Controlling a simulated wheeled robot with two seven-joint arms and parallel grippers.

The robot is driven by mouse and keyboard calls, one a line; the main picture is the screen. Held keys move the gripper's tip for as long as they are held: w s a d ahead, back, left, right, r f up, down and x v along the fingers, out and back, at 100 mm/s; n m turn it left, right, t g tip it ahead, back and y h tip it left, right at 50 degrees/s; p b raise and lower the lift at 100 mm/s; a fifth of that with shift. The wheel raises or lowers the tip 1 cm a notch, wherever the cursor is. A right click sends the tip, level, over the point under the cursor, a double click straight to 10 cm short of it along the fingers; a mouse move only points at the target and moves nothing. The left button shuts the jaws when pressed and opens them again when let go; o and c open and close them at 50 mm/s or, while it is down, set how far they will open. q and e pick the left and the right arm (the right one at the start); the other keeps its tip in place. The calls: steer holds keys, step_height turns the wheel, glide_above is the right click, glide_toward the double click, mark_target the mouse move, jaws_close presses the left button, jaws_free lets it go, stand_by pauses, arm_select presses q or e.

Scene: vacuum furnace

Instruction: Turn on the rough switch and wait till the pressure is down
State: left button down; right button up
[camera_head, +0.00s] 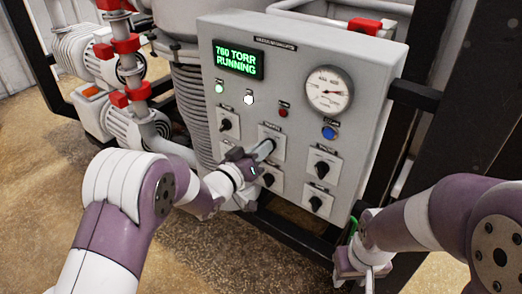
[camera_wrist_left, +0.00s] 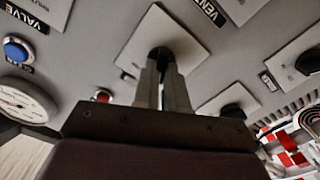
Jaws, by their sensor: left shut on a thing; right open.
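The grey control panel (camera_head: 301,75) fills the middle of the head view. Its green display (camera_head: 238,59) reads 760 TORR RUNNING. My left gripper (camera_head: 265,151) is shut on a black rotary switch at the middle plate of the panel. In the left wrist view the two fingers (camera_wrist_left: 164,80) clasp this dark switch (camera_wrist_left: 158,38), which they largely hide. I cannot read its label, so I cannot tell if it is the rough switch. My right gripper (camera_head: 363,262) is open and empty, low at the right below the panel.
Other black knobs (camera_head: 322,168) surround the held switch. A round pressure gauge (camera_head: 329,90), a blue button (camera_head: 329,132) and a red button (camera_head: 283,113) are on the panel. Pumps and pipes with red clamps (camera_head: 127,44) stand left. A dark frame post (camera_head: 445,110) stands right.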

arm_select(q)
steer(key=shift+s+d+m+b, duration=0.1)
steer(key=shift+m+b, duration=2.8)
steer(key=shift+b, duration=0.4)
steer(key=shift+s+d+m+b, duration=0.1)
steer(key=shift+m+b, duration=2.8)
steer(key=shift+b, duration=0.4)
steer(key=c, duration=1.2)
jaws_free()
steer(key=b+v, duration=0.1)
steer(key=v, duration=1.1)
steer(key=shift+s+a, duration=0.15)
steer(key=shift+s, duration=0.15)
